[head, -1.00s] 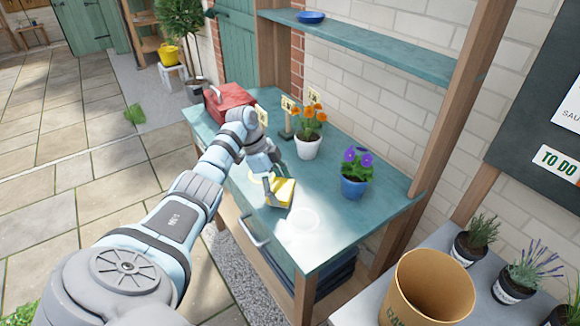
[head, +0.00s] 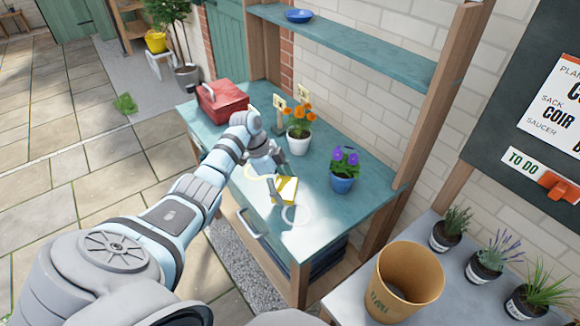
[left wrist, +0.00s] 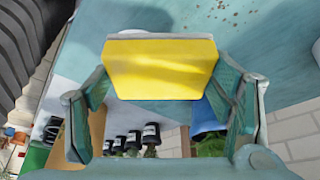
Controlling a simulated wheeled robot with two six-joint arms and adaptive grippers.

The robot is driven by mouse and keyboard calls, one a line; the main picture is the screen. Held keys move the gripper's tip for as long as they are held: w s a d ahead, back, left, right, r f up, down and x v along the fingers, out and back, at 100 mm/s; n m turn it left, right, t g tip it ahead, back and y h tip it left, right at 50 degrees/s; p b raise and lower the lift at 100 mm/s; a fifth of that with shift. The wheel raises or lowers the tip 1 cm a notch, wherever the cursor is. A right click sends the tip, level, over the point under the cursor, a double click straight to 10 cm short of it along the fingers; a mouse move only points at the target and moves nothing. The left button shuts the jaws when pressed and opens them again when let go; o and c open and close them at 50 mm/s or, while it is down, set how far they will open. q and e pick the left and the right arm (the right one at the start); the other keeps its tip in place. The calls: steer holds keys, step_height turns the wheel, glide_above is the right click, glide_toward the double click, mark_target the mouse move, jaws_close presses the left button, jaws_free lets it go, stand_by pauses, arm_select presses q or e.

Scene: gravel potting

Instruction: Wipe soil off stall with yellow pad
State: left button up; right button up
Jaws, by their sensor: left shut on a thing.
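The stall's teal top (head: 338,220) fills the middle of the head view. My left gripper (head: 275,184) is low over it, shut on the yellow pad (head: 284,190). In the left wrist view the yellow pad (left wrist: 160,70) spans between the two fingers, its pale edge toward the top of the picture. I cannot tell whether the pad touches the top. Brown soil specks (left wrist: 235,12) lie on the teal surface beyond the pad in the left wrist view. The soil is too small to make out in the head view. My right gripper is not in view.
An orange-flowered white pot (head: 298,142) and a purple-flowered blue pot (head: 341,182) stand behind the pad. A red box (head: 222,103) sits at the far left end. A tan pot (head: 405,283) and small potted plants (head: 485,265) stand on a grey table at right.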

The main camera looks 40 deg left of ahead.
arm_select(q)
steer(key=shift+s+r+p, duration=0.1)
steer(key=shift+r+p, duration=1.2)
steer(key=shift+r, duration=0.45)
steer(key=shift+f, duration=0.15)
